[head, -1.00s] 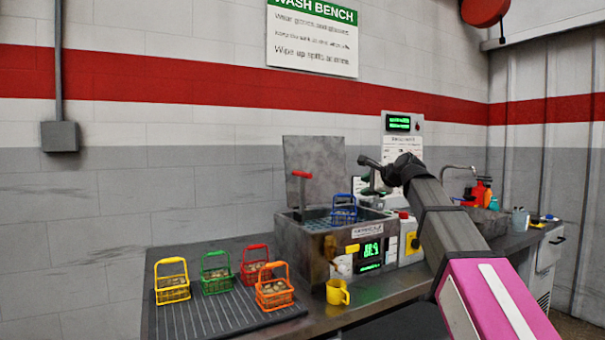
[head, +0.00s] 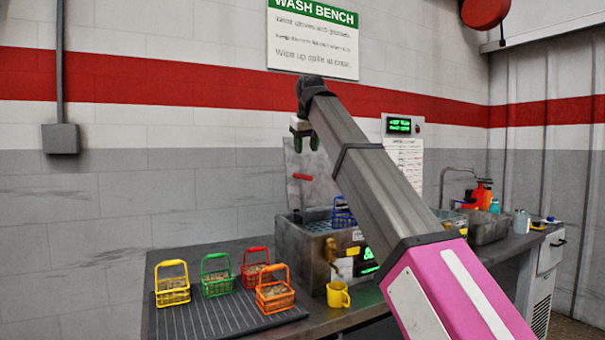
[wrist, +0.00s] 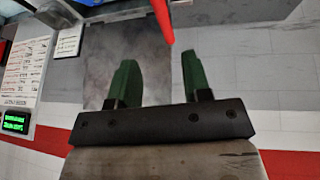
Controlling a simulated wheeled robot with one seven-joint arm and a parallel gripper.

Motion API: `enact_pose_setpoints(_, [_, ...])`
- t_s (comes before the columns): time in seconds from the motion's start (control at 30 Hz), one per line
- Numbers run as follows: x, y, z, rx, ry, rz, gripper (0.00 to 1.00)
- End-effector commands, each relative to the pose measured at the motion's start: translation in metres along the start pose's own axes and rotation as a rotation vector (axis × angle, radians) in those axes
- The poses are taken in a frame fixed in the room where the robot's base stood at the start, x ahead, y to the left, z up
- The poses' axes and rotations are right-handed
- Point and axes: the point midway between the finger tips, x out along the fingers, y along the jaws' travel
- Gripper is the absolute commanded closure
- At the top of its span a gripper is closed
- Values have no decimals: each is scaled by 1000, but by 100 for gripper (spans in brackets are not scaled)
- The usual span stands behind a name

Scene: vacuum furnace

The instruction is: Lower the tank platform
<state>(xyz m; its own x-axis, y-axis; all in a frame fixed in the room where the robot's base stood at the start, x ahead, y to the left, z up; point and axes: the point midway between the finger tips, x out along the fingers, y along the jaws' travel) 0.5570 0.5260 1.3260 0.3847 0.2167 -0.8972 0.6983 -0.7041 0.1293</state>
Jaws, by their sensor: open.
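The grey metal tank (head: 298,253) stands on the bench with its lid (head: 322,180) raised behind it. A red T-shaped handle (head: 302,176) stands up at the tank's left side; its red bar also shows in the wrist view (wrist: 162,20). A blue basket (head: 343,214) sits in the tank opening on a light blue grid, partly hidden by my arm. My gripper (head: 305,142) is open and empty, above the red handle in the head view. Its green fingers show in the wrist view (wrist: 160,75), with the red bar beyond and between them.
Yellow, green, red and orange baskets (head: 172,290) stand on a ribbed mat (head: 225,318) at the left. A yellow mug (head: 338,294) stands in front of the tank. A sink (head: 487,227) and bottles are at the right. My arm hides part of the tank's panel.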

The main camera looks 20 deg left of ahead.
Motion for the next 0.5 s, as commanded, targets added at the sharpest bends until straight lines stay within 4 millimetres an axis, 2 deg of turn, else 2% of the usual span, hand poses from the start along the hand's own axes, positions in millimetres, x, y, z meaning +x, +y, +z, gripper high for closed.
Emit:
enact_pose_setpoints(0.1, [-12,-8,-4,-84,-28,24,56])
enact_pose_setpoints(0.2, [-11,-10,-3,-105,-36,30,56])
enact_pose_setpoints(0.37, [8,-9,-1,-104,-38,29,56])
enact_pose_setpoints(0.5, [33,-8,0,-103,-37,29,56])
